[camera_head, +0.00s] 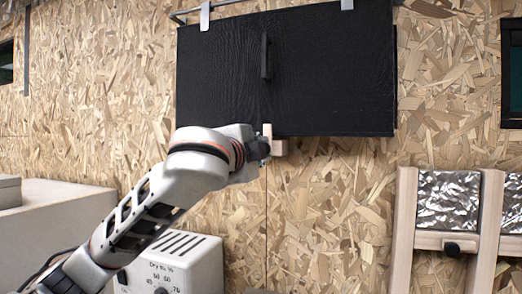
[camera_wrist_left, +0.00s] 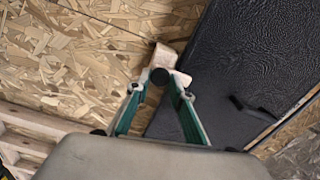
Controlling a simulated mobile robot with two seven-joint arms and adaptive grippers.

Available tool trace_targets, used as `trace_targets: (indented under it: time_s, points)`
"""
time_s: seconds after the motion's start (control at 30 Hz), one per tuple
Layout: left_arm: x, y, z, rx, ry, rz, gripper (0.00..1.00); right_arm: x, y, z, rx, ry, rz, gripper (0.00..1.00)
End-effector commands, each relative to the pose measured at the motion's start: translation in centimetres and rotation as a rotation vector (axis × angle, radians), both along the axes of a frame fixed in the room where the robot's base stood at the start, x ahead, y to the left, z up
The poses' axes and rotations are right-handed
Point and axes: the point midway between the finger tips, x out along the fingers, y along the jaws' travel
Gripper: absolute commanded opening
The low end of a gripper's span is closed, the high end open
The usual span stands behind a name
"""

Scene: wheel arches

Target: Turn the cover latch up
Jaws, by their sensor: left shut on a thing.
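The cover latch (camera_head: 275,146) is a small pale wooden piece at the lower edge of the black cover (camera_head: 330,75). A short part of it stands upright against the cover edge. My left gripper (camera_head: 262,150) reaches it from the left and is shut on it. In the left wrist view the latch (camera_wrist_left: 164,54) shows just beyond the fingertips of my left gripper (camera_wrist_left: 160,77), beside the edge of the cover (camera_wrist_left: 235,70). The fingers hide part of the latch. My right gripper is in no view.
A black handle (camera_head: 265,56) stands out from the cover, and grey clips (camera_head: 347,4) hold its top. A white box with a dial scale (camera_head: 180,262) stands below my left arm. A wooden frame with foil panels (camera_head: 448,201) is at the right. The chipboard wall below the cover is bare.

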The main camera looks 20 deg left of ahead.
Motion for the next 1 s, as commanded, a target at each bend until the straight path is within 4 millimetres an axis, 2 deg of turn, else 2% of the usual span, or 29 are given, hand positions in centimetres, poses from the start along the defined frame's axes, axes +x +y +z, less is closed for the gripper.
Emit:
trace_targets:
  time_s: [0.13,0.17,0.2,0.23,0.67,0.77,1.0]
  points:
    - [0.0,-0.1,-0.1,0.0,0.003,-0.002,0.0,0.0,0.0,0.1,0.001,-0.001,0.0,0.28]
    - [0.0,-0.1,-0.1,0.0,0.003,-0.002,0.24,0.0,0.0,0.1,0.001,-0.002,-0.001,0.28]
    - [0.0,-0.1,-0.1,0.0,0.003,-0.002,0.35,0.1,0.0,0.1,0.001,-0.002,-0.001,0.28]
    - [0.0,-0.1,-0.1,0.0,0.003,-0.002,0.39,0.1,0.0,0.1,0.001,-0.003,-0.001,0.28]
    - [-0.6,-0.1,0.0,0.001,0.0,-0.002,0.39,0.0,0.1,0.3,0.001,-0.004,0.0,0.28]
    - [-1.8,-0.1,0.0,0.001,-0.001,-0.004,0.39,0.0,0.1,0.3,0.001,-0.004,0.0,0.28]
    - [-6.6,0.1,0.0,0.002,-0.002,-0.005,0.39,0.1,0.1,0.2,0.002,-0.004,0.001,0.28]
